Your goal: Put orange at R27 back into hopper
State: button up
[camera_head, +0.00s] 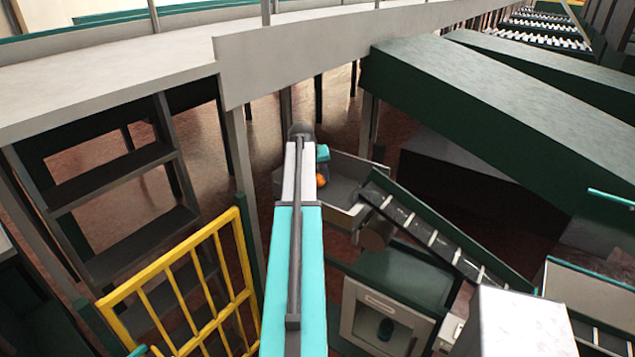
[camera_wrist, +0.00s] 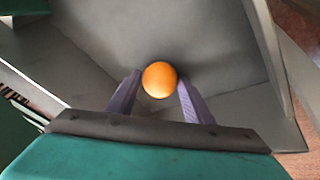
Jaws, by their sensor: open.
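The orange (camera_wrist: 159,79) lies on the grey inner surface of a hopper (camera_wrist: 215,40) in the wrist view. My gripper (camera_wrist: 158,80) is open, with its two purple fingers reaching toward the orange, one on each side of its near half. I cannot tell whether they touch it. In the head view the orange (camera_head: 321,180) shows as a small spot beside the end of my teal arm, inside the grey hopper (camera_head: 345,172). My arm hides the left part of the hopper and most of my gripper there.
A cleated conveyor (camera_head: 435,240) slopes down to the right from the hopper. A yellow gate (camera_head: 185,285) and dark steps (camera_head: 115,180) stand at the left. A large green chute (camera_head: 500,110) is at the right, and a grey walkway (camera_head: 110,85) runs across the top left.

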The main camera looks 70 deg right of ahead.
jog(key=shift+c, duration=0.5)
jog(key=c, duration=0.7)
jog(key=shift+r, duration=0.1)
jog(key=shift+c, duration=0.2)
jog(key=shift+r+b, duration=2)
jog(key=shift+r, duration=2.95)
